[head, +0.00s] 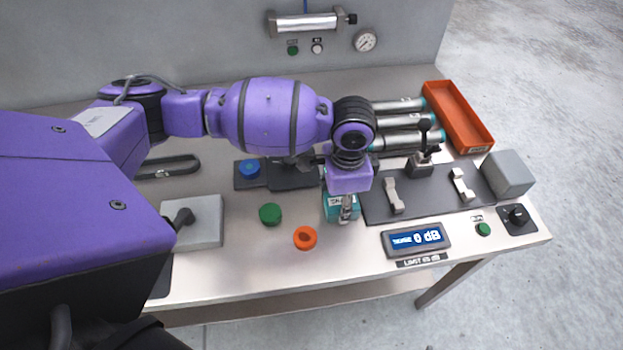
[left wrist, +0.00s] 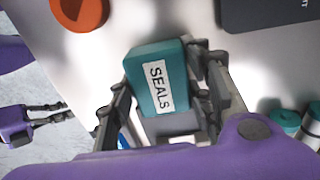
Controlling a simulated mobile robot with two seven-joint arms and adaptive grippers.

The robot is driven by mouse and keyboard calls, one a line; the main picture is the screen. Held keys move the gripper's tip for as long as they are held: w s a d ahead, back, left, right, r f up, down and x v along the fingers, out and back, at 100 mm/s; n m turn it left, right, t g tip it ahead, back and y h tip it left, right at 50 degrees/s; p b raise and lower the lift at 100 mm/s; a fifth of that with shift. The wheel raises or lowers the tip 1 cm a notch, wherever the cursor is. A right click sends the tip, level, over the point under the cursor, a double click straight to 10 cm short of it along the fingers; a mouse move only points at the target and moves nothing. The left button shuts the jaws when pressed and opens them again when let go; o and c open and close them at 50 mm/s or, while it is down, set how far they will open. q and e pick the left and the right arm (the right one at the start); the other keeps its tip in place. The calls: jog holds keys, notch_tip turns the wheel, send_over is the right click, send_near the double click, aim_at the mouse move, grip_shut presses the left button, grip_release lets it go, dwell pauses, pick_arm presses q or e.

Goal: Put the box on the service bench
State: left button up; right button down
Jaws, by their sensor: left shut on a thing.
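The box is a small teal one with a white SEALS label (left wrist: 160,88). My left gripper (left wrist: 165,100) is shut on it, with a finger on each side. In the head view the box (head: 334,212) is under my left wrist, partly hidden by the gripper, over the front middle of the service bench (head: 200,275). I cannot tell whether its base touches the bench top. My right gripper (left wrist: 52,114) shows small at the left of the left wrist view, over the floor, with its fingers apart and empty.
A green button (head: 270,214) and an orange ring (head: 305,238) lie left of the box. A dark fixture plate (head: 420,198) and a display (head: 416,239) stand to its right. An orange tray (head: 458,117) and metal cylinders (head: 400,122) are behind. Bare bench lies along the front left.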

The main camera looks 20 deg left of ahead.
aim_at(341, 201)
pick_arm(q)
jog(key=o, duration=1.3)
jog(key=shift+c, duration=0.2)
notch_tip(341, 201, up, 12)
jog(key=shift+r+p, duration=0.15)
jog(key=shift+p, duration=0.3)
